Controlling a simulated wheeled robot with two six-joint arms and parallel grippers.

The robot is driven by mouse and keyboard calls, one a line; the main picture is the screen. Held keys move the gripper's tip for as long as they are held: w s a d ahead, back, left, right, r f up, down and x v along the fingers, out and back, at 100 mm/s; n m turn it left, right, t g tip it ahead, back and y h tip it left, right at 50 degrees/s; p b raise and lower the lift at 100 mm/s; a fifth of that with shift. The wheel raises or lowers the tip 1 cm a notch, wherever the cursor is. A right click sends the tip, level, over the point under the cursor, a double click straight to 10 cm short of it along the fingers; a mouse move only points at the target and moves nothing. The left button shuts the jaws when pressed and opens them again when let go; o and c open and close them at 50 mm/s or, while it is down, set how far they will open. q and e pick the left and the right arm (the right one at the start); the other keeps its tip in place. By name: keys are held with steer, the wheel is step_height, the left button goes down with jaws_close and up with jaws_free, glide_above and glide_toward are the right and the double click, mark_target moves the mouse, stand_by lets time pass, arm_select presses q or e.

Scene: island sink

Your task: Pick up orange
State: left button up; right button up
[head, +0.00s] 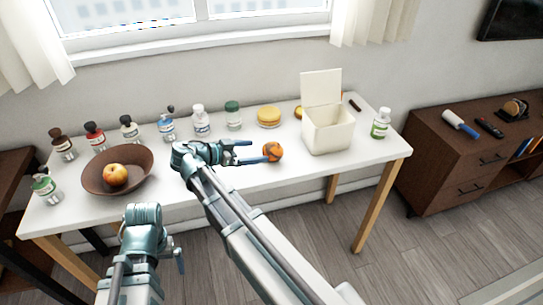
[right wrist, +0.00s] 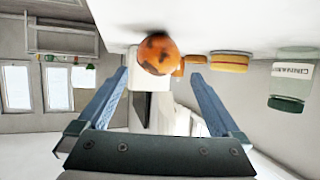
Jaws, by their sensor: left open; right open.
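The orange (head: 272,152), round with dark patches, sits on the white table near its front edge, left of the white box. My right gripper (head: 254,152) is open, its fingers pointing right at the orange. In the right wrist view the orange (right wrist: 158,53) shows beyond the fingertips, roughly centred between the two fingers (right wrist: 160,76). I cannot tell whether the lower finger touches it. My left gripper (head: 178,259) is low in front of the table, mostly hidden by its own wrist, empty and away from the orange.
An open white box (head: 328,134) stands right of the orange. A brown bowl (head: 134,162) holds an apple (head: 115,175). Several bottles, a green-lidded jar (head: 233,115) and a yellow round item (head: 268,116) line the table's back. A white bottle (head: 380,124) stands at the right end.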

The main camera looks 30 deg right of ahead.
mark_target(266, 151)
steer(key=shift+b+x, duration=0.3)
steer(key=shift+x, duration=1.2)
steer(key=b+x, duration=0.2)
steer(key=x, duration=0.2)
steer(key=shift+s+d+f, duration=0.15)
steer(key=shift+f, duration=0.1)
steer(key=shift+d, duration=0.4)
steer(key=c, duration=1.2)
steer(key=shift+c, duration=0.3)
